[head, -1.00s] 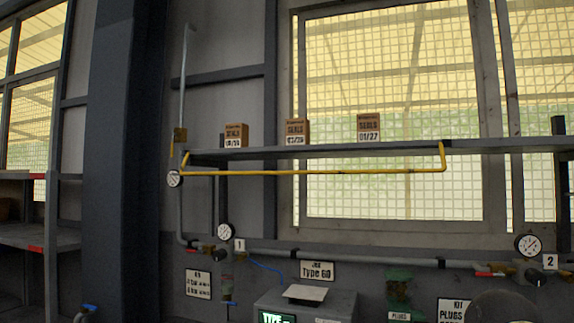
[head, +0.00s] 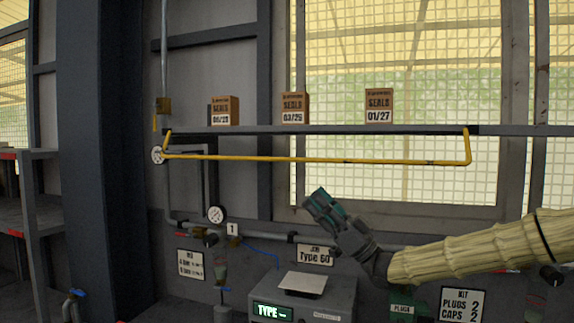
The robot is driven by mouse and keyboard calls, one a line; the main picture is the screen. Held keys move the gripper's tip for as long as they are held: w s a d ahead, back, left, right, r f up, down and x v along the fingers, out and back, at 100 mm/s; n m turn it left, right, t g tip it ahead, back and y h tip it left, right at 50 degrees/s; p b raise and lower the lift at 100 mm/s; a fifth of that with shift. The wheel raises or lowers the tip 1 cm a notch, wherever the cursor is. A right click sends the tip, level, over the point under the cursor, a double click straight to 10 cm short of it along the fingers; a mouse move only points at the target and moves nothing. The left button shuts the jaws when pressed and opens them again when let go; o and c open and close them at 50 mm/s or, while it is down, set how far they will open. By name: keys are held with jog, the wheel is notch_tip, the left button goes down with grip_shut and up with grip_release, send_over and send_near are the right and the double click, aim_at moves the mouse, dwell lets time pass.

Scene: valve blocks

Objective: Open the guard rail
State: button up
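The guard rail (head: 320,160) is a thin yellow bar running across in front of the shelf (head: 420,131). Its two bent ends rise to the shelf at the left and the right, and the long bar sits a little lower than the shelf edge in the picture. My gripper (head: 320,203), with dark teal fingers, shows below the middle of the rail, pointing up and left. It is apart from the rail in the picture. Its fingers are seen at an angle, and I cannot tell whether they are open. I see nothing held in it.
Cardboard seals boxes stand on the shelf: a left one (head: 224,111), a middle one (head: 294,108) and a right one (head: 379,106). Below are a pipe with a gauge (head: 215,214) and a grey machine with a tray (head: 302,284). A dark column (head: 95,150) stands at the left.

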aim_at(289, 160)
jog(key=shift+n+g+y, duration=0.4)
jog(key=shift+n+g, duration=0.4)
jog(key=p+x, duration=0.1)
jog(key=x, duration=0.2)
jog(key=d+r+p+x, duration=0.1)
jog(key=p+x, duration=0.1)
jog(key=x, duration=0.2)
jog(key=p+x, duration=0.1)
jog(key=x, duration=0.2)
jog(key=shift+s+d+r+p, duration=0.1)
jog(key=shift+s+r+p, duration=0.2)
jog(key=shift+r, duration=0.25)
jog(key=shift+p+x, duration=0.4)
jog(key=shift+x, duration=0.6)
jog(key=shift+w+f, duration=0.1)
grip_shut()
